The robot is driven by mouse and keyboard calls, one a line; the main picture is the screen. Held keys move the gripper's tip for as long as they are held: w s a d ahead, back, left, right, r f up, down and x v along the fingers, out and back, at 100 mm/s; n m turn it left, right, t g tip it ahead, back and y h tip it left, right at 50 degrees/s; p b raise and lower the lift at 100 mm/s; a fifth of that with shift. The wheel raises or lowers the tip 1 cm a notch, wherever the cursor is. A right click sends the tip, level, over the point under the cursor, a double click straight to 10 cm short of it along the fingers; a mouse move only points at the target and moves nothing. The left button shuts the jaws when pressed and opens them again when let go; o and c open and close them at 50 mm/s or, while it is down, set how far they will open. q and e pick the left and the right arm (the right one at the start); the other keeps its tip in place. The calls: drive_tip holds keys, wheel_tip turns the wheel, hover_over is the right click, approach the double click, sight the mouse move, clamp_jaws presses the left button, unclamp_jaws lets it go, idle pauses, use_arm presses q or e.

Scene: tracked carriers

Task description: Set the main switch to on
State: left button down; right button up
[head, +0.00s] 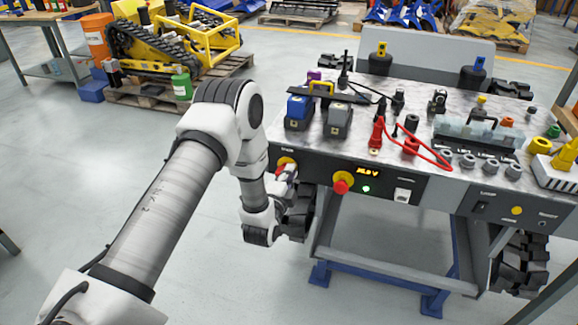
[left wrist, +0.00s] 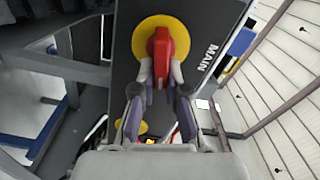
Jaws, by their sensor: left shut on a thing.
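The main switch is a red knob (left wrist: 161,50) on a round yellow plate (left wrist: 180,29), beside the label "MAIN" on a dark panel in the left wrist view. In the head view its yellow plate (head: 287,161) shows at the left end of the bench's front panel, partly hidden by my gripper. My left gripper (left wrist: 161,78) is shut on the red knob, one finger on each side. It also shows in the head view (head: 284,172), against the panel. I cannot tell from these frames which position the knob marks. My right gripper is not in view.
A red knob on a yellow base (head: 342,183) sits to the right on the panel, beside a lit display (head: 368,171) and green light (head: 366,189). Battery packs (head: 299,110) and a red cable (head: 430,154) lie on the bench top.

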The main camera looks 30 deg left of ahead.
use_arm(q)
drive_tip(key=shift+f+m+p, duration=0.25)
drive_tip(key=shift+m+p, duration=0.5)
drive_tip(key=shift+m, duration=0.65)
drive_tip(key=c, duration=1.2)
unclamp_jaws()
drive_tip(key=v, duration=0.7)
drive_tip(key=shift+s, duration=0.25)
drive_tip(key=shift+d, duration=0.1)
